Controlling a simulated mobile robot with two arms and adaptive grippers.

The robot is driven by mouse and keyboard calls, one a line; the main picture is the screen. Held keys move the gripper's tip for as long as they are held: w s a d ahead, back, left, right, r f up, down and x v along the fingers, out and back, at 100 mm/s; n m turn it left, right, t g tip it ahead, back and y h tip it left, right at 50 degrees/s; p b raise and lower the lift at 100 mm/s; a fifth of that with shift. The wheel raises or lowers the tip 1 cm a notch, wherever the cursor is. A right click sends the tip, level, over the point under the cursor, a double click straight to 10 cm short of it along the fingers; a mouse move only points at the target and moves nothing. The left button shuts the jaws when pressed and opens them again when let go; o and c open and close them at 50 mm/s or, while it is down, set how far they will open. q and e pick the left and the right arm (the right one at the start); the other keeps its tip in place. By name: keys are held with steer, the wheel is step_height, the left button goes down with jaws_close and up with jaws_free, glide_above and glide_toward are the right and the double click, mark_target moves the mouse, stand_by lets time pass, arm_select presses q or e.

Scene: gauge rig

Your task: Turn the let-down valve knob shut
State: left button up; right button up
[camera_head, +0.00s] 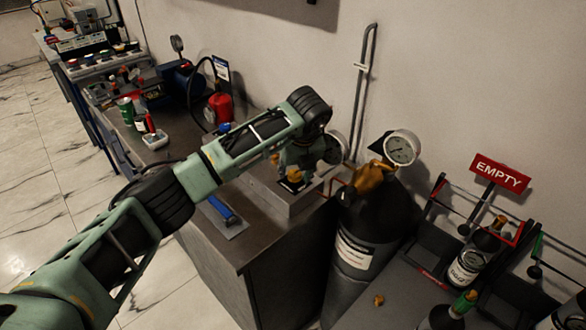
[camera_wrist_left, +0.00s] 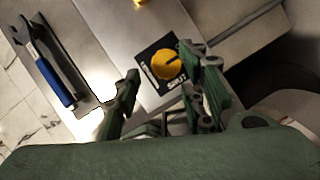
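The yellow let-down valve knob (camera_wrist_left: 168,67) sits on a black square plate (camera_wrist_left: 150,78) lettered SHUT on a grey box top. Its dark pointer mark seems to lie toward the upper right in the wrist view, off the SHUT lettering. In the head view the knob (camera_head: 293,175) is partly hidden beneath my left gripper (camera_head: 298,167). In the wrist view my left gripper (camera_wrist_left: 163,78) is open, its green fingers apart on either side of the knob's line of sight. I cannot tell that either finger touches it. My right gripper is in neither view.
A blue-handled tool (camera_head: 222,208) lies on the bench left of the grey box (camera_head: 285,199). A dark cylinder (camera_head: 365,225) with a brass valve and gauge (camera_head: 402,148) stands to the right. A red EMPTY sign (camera_head: 501,172) and racked bottles are farther right.

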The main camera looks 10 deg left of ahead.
mark_target(292, 174)
arm_select(q)
steer(key=shift+x, duration=1.25)
steer(key=shift+w+f, duration=0.2)
steer(key=shift+w, duration=0.05)
jaws_close()
steer(key=shift+f, duration=0.1)
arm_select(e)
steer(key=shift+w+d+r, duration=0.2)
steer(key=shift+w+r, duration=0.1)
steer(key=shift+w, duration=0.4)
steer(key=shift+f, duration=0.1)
